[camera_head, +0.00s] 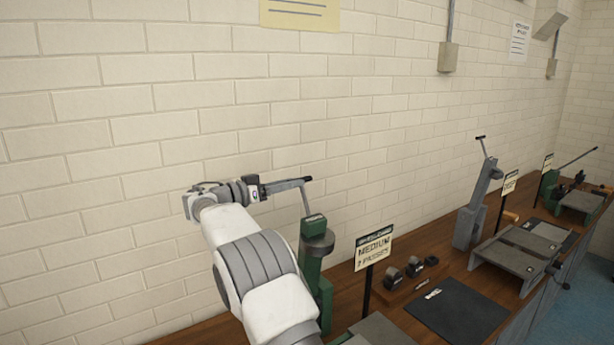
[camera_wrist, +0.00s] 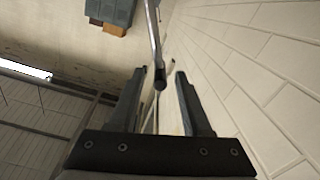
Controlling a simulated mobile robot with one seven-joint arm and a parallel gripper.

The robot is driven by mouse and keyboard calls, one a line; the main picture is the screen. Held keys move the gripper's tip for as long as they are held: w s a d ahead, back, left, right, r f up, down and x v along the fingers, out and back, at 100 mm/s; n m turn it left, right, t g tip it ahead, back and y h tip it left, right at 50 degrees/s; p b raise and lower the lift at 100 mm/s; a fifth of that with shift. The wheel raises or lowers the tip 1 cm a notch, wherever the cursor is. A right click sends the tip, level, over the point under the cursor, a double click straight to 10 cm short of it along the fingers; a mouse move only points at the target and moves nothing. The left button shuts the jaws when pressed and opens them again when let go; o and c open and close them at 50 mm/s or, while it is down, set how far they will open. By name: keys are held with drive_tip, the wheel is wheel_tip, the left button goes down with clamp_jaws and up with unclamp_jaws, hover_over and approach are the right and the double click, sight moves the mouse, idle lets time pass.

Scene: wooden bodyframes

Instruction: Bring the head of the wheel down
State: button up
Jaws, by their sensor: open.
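A green bench machine (camera_head: 313,270) stands on the wooden bench, partly hidden behind my arm. A thin grey lever (camera_head: 306,202) rises from its top, leaning slightly left. My gripper (camera_head: 301,181) is at the upper end of this lever, high above the bench. In the wrist view, my gripper (camera_wrist: 160,73) is open. The lever's rod (camera_wrist: 152,30) with its dark end knob (camera_wrist: 159,77) shows between the two fingers, with gaps on both sides. I cannot tell whether a finger touches it. No separate wheel is clearly visible.
A grey lever machine (camera_head: 470,222) stands farther right. The brick wall (camera_head: 130,130) runs close behind the arm.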

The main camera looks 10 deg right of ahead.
sight(311, 178)
drive_tip(key=p+x, duration=0.1)
drive_tip(key=x, duration=0.4)
drive_tip(key=shift+w+d, duration=0.15)
drive_tip(key=shift+d, duration=0.2)
clamp_jaws()
idle(1.1)
